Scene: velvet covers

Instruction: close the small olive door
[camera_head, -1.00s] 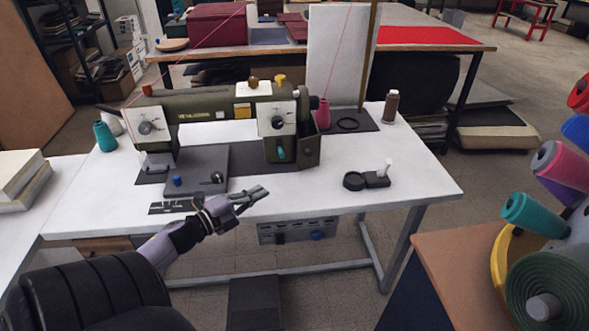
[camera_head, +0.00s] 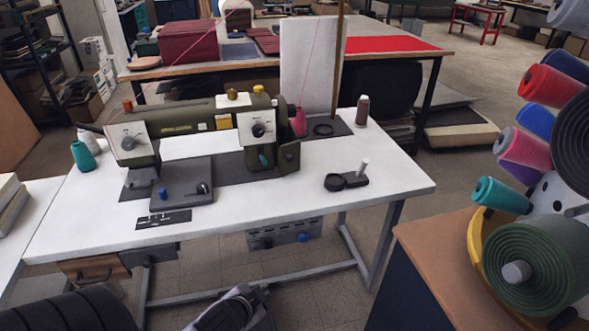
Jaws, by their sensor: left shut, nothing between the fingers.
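The olive sewing machine (camera_head: 188,116) stands on the white table (camera_head: 330,205). The small olive door (camera_head: 289,158) is at the lower right end of its head, beside the teal knob (camera_head: 264,160). It stands out from the body, swung open to the right. My left gripper (camera_head: 242,306) shows only partly at the bottom edge, low in front of the table and well away from the door. It is shut and empty; its fingertips are hard to make out. My right gripper is not in view.
A teal spool (camera_head: 83,156) stands left of the machine. A rack of coloured rolls (camera_head: 545,260) is at the right.

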